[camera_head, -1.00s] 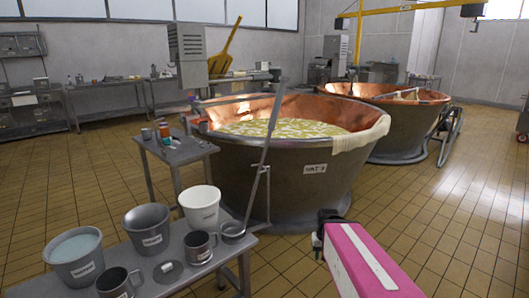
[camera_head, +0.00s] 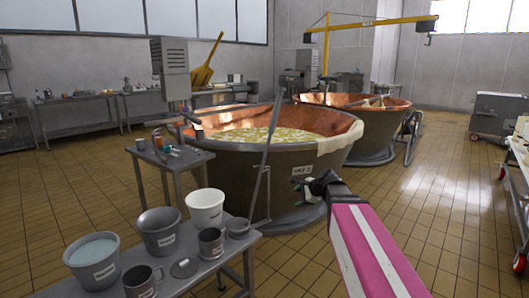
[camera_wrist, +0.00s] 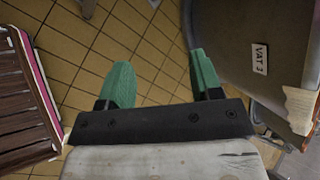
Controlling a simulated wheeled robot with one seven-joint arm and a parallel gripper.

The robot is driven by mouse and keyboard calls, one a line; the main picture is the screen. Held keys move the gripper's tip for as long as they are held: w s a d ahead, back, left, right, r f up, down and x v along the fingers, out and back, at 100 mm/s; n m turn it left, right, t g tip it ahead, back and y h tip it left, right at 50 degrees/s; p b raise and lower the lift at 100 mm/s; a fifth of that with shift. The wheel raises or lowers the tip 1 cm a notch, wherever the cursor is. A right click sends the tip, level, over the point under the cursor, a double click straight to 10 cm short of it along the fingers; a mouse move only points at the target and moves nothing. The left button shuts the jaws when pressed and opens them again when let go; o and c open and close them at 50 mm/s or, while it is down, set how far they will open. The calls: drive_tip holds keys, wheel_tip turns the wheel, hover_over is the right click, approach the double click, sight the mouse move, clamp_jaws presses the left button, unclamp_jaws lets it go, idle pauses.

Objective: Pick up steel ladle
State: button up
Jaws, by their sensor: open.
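The steel ladle (camera_head: 238,227) has its bowl at the right end of the near steel table. Its long thin handle (camera_head: 264,150) rises steeply in front of the vat. In the wrist view, my gripper (camera_wrist: 160,80) is open with two green fingertips spread apart. Only tiled floor shows between them. The ladle is not clearly seen in the wrist view.
The near table (camera_head: 215,268) holds buckets, mugs and a small round item. A large copper-lined vat (camera_head: 235,185) stands close behind it; its labelled wall (camera_wrist: 255,90) is right of my fingers. A small side table (camera_head: 180,157) stands left. The floor at right is open.

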drive_tip(key=w+a+r+m+t+y, duration=0.25)
drive_tip(key=r+m, duration=0.25)
drive_tip(key=r, duration=0.5)
drive_tip(key=w+a+r+m+t+y, duration=0.15)
drive_tip(key=w+r+m, duration=0.3)
drive_tip(key=r, duration=0.55)
drive_tip(key=w+a+r+m+t+y, duration=0.2)
drive_tip(key=r+m, duration=0.3)
drive_tip(key=r, duration=0.5)
drive_tip(key=x, duration=0.9)
drive_tip(key=shift+w+a, duration=0.25)
drive_tip(key=shift+w, duration=0.05)
clamp_jaws()
